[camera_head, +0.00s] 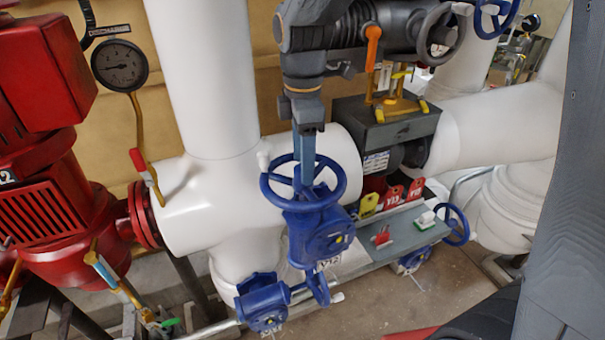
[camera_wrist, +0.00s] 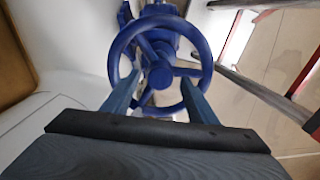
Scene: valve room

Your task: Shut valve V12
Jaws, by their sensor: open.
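Valve V12 has a blue handwheel (camera_head: 268,194) on a blue body (camera_head: 318,232), with a V12 label (camera_head: 328,262) below it in the head view. My gripper (camera_head: 307,180) reaches down from above over the handwheel. In the wrist view the handwheel (camera_wrist: 201,46) is face on, with its spokes and hub in the middle. The two fingers of my gripper (camera_wrist: 159,82) are apart, one toward each side of the wheel, their tips overlapping its rim. Whether they touch the rim, I cannot tell.
White pipes (camera_head: 208,75) stand behind the valve. A red pump (camera_head: 50,215) and a gauge (camera_head: 119,65) are at left. A grey shelf (camera_head: 400,243) holds red and yellow tags (camera_head: 369,204) at right. Another blue valve (camera_head: 263,305) sits below.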

